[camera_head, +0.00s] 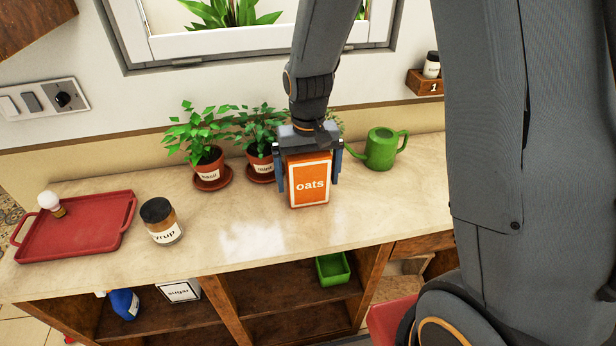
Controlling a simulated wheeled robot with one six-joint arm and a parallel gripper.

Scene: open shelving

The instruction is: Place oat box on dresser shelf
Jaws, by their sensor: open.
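The oat box (309,184) is orange with a white border and the word "oats". It stands upright on the pale stone top of the dresser (250,235). My gripper (311,170) comes down from above with one finger at each side of the box. It is open, and whether either finger touches the box cannot be told. Below the top are open wooden shelves (285,325). A white box labelled sugar (180,291), a blue bottle (123,304) and a green bin (333,269) stand in them.
A syrup jar (161,222) and a red tray (78,228) are on the left of the top. Potted plants labelled basil (208,170) and mint (262,158) stand behind, and a green watering can (381,149) stands right of the box. The front middle is clear.

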